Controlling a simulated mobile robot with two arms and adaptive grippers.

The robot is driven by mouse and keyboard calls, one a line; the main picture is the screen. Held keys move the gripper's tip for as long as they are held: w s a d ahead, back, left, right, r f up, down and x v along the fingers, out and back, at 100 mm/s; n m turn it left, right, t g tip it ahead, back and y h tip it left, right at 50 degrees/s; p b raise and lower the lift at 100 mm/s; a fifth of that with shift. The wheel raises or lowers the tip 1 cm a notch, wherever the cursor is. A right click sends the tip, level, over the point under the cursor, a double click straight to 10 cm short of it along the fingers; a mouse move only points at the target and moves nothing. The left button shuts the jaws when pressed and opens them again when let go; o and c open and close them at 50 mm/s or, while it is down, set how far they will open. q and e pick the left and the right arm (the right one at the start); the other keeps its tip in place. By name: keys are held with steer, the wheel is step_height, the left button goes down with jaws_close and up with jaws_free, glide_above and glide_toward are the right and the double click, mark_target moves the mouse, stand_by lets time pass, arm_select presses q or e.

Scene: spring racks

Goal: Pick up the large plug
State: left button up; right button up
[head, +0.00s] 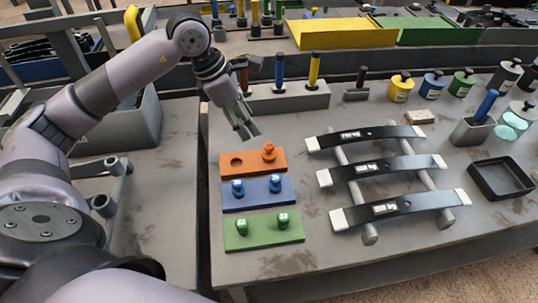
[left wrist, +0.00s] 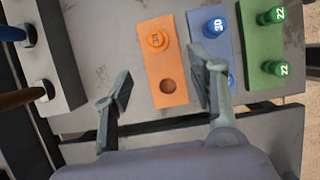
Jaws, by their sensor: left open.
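An orange block (head: 254,164) has an orange plug (head: 268,152) standing in its right hole; its left hole is empty. The block also shows in the left wrist view (left wrist: 165,65), with the plug (left wrist: 157,39) at its far end. A blue block (head: 258,195) holds two blue plugs (head: 238,187), and a green block (head: 263,230) holds two green plugs (head: 242,225). I cannot tell for sure which plug is the large one. My left gripper (head: 245,131) is open and empty, above and behind the orange block. My right gripper is not in view.
Black leaf springs (head: 385,168) on grey bars lie to the right of the blocks. A grey holder (head: 270,99) with upright handled tools stands behind. A black tray (head: 502,180) and several coloured weights sit at the right. Bare table lies in front of the green block.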

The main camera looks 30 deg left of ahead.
mark_target(267, 145)
arm_select(q)
steer(key=p+x, duration=0.1)
steer(key=x, duration=0.7)
steer(key=shift+w+f+p, duration=0.1)
steer(key=shift+p, duration=0.2)
steer(key=x, duration=0.1)
steer(key=p+x, duration=0.1)
steer(key=x, duration=0.1)
steer(key=p+x, duration=0.1)
steer(key=x, duration=0.1)
steer(key=shift+w, duration=0.25)
steer(key=shift+f, duration=0.15)
steer(key=shift+c, duration=0.5)
steer(key=c, duration=0.8)
steer(key=shift+c, duration=0.3)
steer(key=shift+w, duration=0.1)
